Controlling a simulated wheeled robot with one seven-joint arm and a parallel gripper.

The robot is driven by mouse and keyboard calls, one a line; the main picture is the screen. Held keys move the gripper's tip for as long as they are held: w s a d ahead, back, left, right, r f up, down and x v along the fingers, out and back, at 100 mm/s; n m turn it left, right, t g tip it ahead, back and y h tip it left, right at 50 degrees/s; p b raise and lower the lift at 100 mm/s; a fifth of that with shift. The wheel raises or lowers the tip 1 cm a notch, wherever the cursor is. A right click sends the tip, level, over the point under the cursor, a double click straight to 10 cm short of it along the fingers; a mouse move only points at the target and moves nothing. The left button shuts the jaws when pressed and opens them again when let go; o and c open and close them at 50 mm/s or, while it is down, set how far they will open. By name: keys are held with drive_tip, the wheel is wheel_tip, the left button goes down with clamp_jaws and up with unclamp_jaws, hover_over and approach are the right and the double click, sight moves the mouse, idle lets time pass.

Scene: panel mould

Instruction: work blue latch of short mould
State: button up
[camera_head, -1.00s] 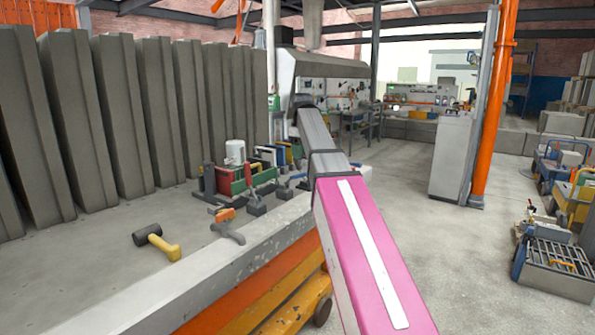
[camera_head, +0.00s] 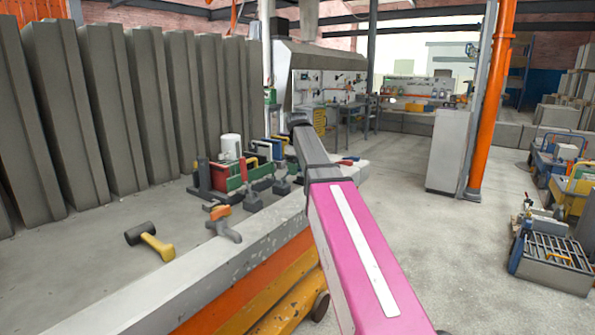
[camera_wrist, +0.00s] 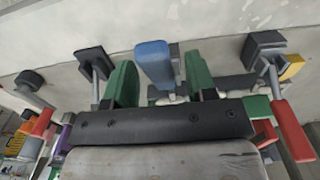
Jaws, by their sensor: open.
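In the wrist view a blue latch handle (camera_wrist: 153,62) stands up from the mould, near the middle of the picture. My gripper (camera_wrist: 160,72) shows there with two green fingers spread apart and a dark bolted bar behind them. The blue handle appears between the fingertips with space on both sides; how far ahead of them it lies I cannot tell. Its base is partly hidden. In the head view the red and green mould parts (camera_head: 234,177) stand on the bed, left of my pink arm. My gripper is hidden there.
Other latches crowd both sides in the wrist view: a red handle (camera_wrist: 293,130), a yellow one (camera_wrist: 292,66) and dark-padded ones (camera_wrist: 93,62). In the head view a yellow-handled mallet (camera_head: 150,241) and an orange-topped clamp (camera_head: 222,222) lie left.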

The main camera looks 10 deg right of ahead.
drive_tip(key=shift+f, duration=0.35)
clamp_jaws()
drive_tip(key=shift+w+a+r+g+h, duration=0.4)
drive_tip(key=shift+w+r+g+h, duration=0.1)
drive_tip(key=shift+w+r, duration=0.05)
drive_tip(key=shift+w+a+r+g+h, duration=0.25)
drive_tip(key=shift+a+r+g+h, duration=0.15)
drive_tip(key=shift+g+h, duration=0.25)
unclamp_jaws()
